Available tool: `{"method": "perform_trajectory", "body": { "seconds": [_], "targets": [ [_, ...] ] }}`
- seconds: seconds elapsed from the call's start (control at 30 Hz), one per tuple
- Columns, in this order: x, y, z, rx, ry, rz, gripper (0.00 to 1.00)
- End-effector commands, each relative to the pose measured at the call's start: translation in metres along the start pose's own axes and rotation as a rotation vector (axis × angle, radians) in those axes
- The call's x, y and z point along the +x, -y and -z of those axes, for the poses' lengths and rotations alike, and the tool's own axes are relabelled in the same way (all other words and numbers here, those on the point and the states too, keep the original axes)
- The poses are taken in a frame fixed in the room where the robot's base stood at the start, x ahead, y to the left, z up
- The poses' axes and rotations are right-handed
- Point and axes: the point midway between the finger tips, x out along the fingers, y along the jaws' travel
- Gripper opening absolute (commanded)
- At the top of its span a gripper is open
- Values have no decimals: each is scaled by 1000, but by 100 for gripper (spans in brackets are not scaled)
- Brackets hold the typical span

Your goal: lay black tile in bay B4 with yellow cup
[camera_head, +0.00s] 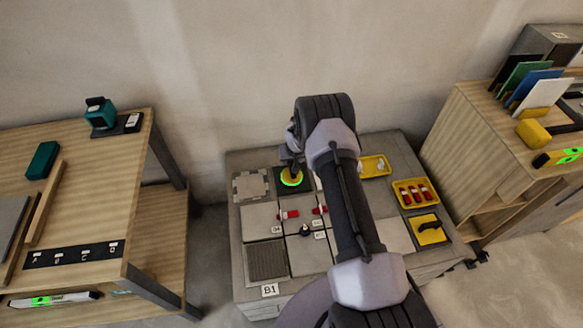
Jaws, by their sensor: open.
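A black tile (280,187) lies in the back row of the bench grid, right of an empty-looking patterned grey bay (250,185). The yellow cup (291,178) stands on this tile, with a bright green ring on it. My gripper (292,167) is open, just above the cup at its top; whether the fingers touch it I cannot tell. My arm hides part of the grid to the right. The bay labels are small; B1 (269,290) reads clearly at the front. I cannot read which label belongs to the black tile's bay.
Red pieces (289,215) lie along tile joints. Yellow trays (374,166) (415,192) and a yellow pad with black handle (429,228) occupy the bench's right side. A wooden table (100,200) stands at left.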

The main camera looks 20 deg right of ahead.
Motion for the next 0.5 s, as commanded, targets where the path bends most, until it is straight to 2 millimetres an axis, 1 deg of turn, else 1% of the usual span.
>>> {"method": "perform_trajectory", "body": {
  "seconds": [0.03, 0.1, 0.2, 0.33, 0.5],
  "targets": [
    [20, 0, -3, -1, 0, 0, 45],
    [36, 0, -3, -1, -1, 0, 45],
    [54, 0, -2, -1, 0, 0, 45],
    [66, 0, -1, -1, 0, 0, 45],
    [68, 0, 0, 0, 0, 0, 45]
  ]
}}
